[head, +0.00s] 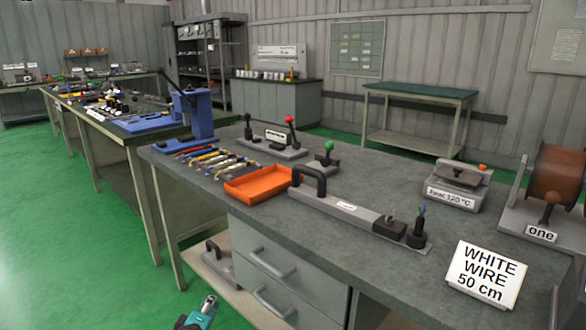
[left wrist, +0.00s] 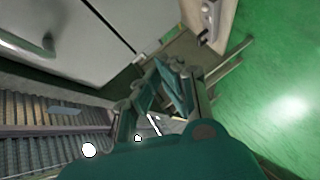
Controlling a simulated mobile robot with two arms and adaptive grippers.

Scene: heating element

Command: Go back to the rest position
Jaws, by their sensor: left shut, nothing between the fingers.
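My left gripper (head: 208,303) shows at the bottom edge of the head view, teal with a grey tip. It is low, in front of the drawer cabinet and below the worktop, apart from everything on the bench. In the left wrist view its fingers (left wrist: 168,78) are shut and hold nothing. My right gripper is in neither view.
Drawers (head: 272,268) face me. The green floor (head: 70,250) at left is clear.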

